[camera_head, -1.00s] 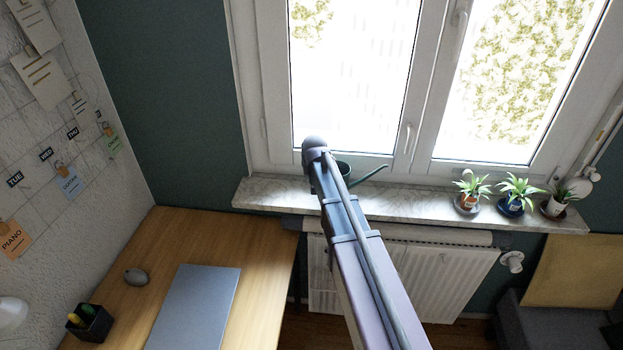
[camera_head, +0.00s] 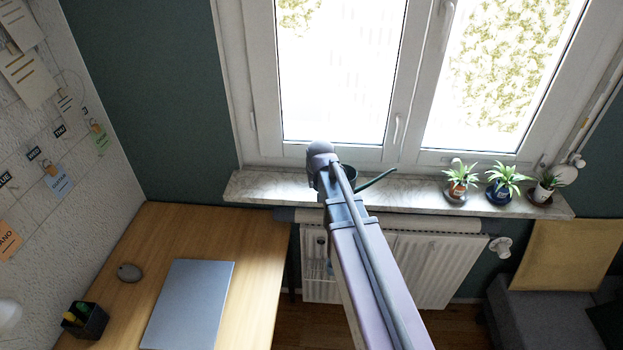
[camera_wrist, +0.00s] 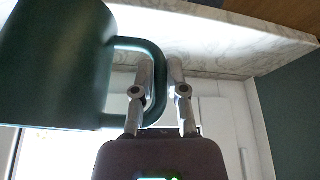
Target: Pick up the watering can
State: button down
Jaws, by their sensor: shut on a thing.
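The watering can is dark green. In the wrist view its body (camera_wrist: 52,65) fills the upper left, and its loop handle (camera_wrist: 159,92) reaches right to my gripper (camera_wrist: 160,72). The two fingers are shut on the handle, one on each side. In the head view part of the can (camera_head: 350,174) shows just right of my arm's end, in front of the window sill, with its thin spout (camera_head: 378,178) pointing right. My arm hides the gripper and much of the can there. I cannot tell whether the can touches the sill.
The marble sill (camera_head: 415,194) runs below the window, with several potted plants (camera_head: 503,183) at its right end. A white radiator (camera_head: 432,268) is under it. A wooden desk (camera_head: 255,250) with a laptop (camera_head: 190,303), mouse (camera_head: 129,272) and pen holder (camera_head: 84,320) stands left.

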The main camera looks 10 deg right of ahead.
jog(key=s+d, duration=0.2)
jog(key=s, duration=0.4)
jog(key=shift+s+r+p, duration=0.25)
jog(key=shift+r+p, duration=0.05)
jog(key=shift+r, duration=0.05)
jog(key=shift+s, duration=0.1)
dwell(0.9)
jog(key=shift+f, duration=0.25)
jog(key=shift+s+d, duration=0.1)
jog(key=shift+s, duration=0.05)
dwell(0.4)
